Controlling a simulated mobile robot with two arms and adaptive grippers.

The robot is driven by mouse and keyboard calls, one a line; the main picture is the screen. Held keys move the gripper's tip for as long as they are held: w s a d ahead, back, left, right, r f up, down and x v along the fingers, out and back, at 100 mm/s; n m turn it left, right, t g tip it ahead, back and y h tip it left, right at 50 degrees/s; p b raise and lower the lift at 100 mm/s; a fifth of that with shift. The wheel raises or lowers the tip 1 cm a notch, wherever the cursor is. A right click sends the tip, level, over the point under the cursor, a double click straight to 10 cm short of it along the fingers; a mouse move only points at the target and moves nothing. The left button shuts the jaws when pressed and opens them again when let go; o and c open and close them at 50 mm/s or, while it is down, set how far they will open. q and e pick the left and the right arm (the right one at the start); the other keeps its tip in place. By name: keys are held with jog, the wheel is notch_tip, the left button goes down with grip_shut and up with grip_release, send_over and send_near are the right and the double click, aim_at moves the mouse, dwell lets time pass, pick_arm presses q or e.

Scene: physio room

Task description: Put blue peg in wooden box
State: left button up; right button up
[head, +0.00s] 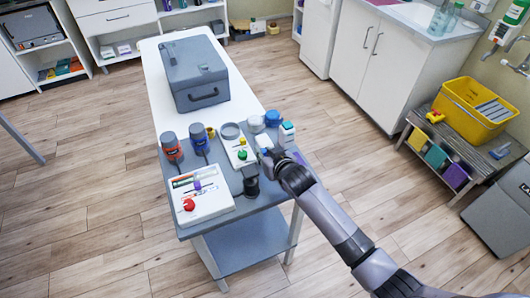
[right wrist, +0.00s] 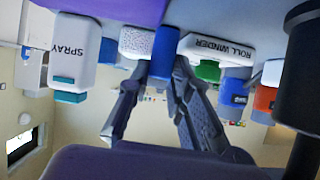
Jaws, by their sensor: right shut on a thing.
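My right gripper (head: 266,156) reaches over the grey table top from the right. In the right wrist view its fingers (right wrist: 160,80) are closed around a small blue cylinder, which looks like the blue peg (right wrist: 165,62). In the head view the gripper and arm hide most of the peg. I cannot pick out a wooden box for certain in either view. My left gripper is not in view.
White trays (head: 212,208) with small items, two dark bottles (head: 171,147), a black object (head: 250,182) and a white spray bottle (right wrist: 75,50) crowd the table. A grey case (head: 195,72) stands behind. A yellow crate (head: 470,112) sits on a bench at right.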

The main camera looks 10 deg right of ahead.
jog(key=shift+f, duration=0.15)
jog(key=o, duration=0.8)
